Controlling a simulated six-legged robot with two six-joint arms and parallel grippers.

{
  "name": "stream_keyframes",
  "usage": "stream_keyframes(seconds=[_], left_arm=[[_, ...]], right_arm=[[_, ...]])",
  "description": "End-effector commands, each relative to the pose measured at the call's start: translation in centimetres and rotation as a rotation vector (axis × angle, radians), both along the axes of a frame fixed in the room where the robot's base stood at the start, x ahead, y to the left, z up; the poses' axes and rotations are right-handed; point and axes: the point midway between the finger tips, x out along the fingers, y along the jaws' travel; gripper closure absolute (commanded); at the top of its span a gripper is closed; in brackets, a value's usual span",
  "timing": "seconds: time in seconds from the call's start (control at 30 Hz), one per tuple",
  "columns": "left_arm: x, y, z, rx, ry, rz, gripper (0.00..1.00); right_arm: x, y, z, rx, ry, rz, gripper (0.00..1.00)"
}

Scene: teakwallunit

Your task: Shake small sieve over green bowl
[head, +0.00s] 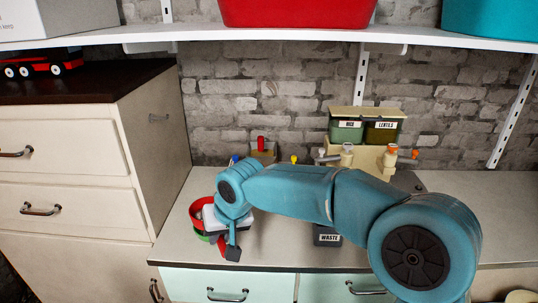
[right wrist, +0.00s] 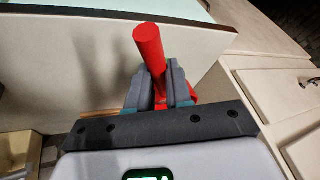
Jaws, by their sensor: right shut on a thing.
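The small sieve is red; its round rim (head: 196,212) shows in the head view at the left of the counter, partly hidden by my right gripper. In the right wrist view its red handle (right wrist: 150,50) stands between the two grey fingers of my right gripper (right wrist: 160,88), which is shut on it. In the head view the right gripper (head: 232,245) shows one dark finger. A sliver of the green bowl (head: 203,238) shows just below the sieve; whether the two touch I cannot tell. The bowl's inside is hidden. My left gripper is not in view.
A dark box labelled WASTE (head: 327,236) stands behind my right arm. RICE (head: 347,131) and LENTILS (head: 382,132) bins stand at the back. A cream cabinet (head: 150,150) borders the counter's left side; a white shelf (head: 270,34) runs above. The counter's right part is mostly clear.

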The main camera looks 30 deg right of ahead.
Motion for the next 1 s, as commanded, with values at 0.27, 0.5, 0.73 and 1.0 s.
stream_keyframes(seconds=[0.27, 0.5, 0.73, 1.0], left_arm=[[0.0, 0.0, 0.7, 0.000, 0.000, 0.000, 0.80], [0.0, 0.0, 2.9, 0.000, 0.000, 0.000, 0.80], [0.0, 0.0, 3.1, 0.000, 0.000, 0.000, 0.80], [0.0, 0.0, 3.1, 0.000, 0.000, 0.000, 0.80]], right_arm=[[0.0, -0.1, 0.9, 0.001, -0.002, -0.001, 1.00], [0.0, 0.0, 3.6, 0.001, -0.002, -0.001, 1.00], [0.0, 0.0, 4.1, 0.001, -0.001, -0.001, 1.00], [0.0, 0.0, 4.1, 0.001, -0.001, -0.001, 1.00]])
